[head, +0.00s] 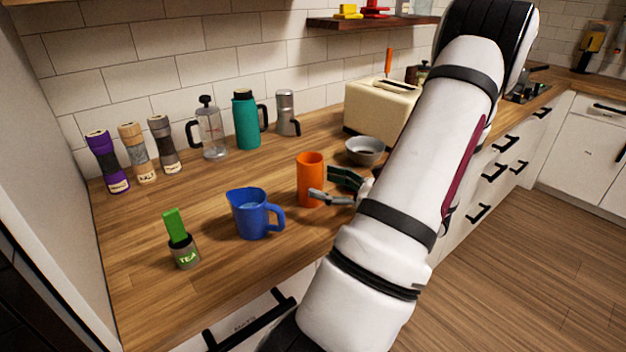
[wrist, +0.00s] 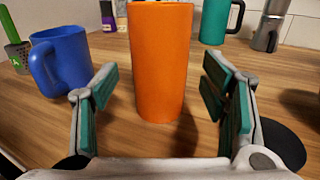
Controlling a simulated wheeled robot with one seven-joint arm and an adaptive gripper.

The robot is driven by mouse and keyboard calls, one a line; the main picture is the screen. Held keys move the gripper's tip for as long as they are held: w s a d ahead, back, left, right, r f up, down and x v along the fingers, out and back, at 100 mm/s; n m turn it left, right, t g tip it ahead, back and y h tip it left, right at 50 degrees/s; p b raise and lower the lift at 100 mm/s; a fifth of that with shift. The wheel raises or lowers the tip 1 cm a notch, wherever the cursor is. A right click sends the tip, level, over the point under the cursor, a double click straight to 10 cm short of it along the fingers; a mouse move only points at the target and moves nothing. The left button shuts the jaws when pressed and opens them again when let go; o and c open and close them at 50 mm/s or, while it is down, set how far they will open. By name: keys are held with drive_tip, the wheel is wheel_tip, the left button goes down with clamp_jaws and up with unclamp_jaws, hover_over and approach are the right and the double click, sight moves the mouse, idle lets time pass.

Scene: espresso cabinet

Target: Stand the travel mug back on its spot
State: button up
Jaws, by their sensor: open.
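An orange cylinder (head: 310,180), which looks like the travel mug, stands upright on the wooden counter (head: 140,265). The orange mug also shows in the wrist view (wrist: 160,62), in the middle between the fingers. My gripper (head: 333,187) is open at the mug's right side in the head view. In the wrist view, my gripper (wrist: 160,90) has its green-padded fingers spread to either side of the mug, with a gap on each side. A dark round shape (wrist: 286,146) lies by the right finger; I cannot tell if it is a marked spot.
A blue pitcher (head: 257,215) stands left of the mug, and a tea holder (head: 184,252) farther left. A grey bowl (head: 364,150) and a cream toaster (head: 381,107) are behind. A teal flask (head: 246,122) stands near the wall.

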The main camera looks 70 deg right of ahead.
drive_tip(key=s, duration=0.7)
drive_tip(key=shift+a, duration=0.4)
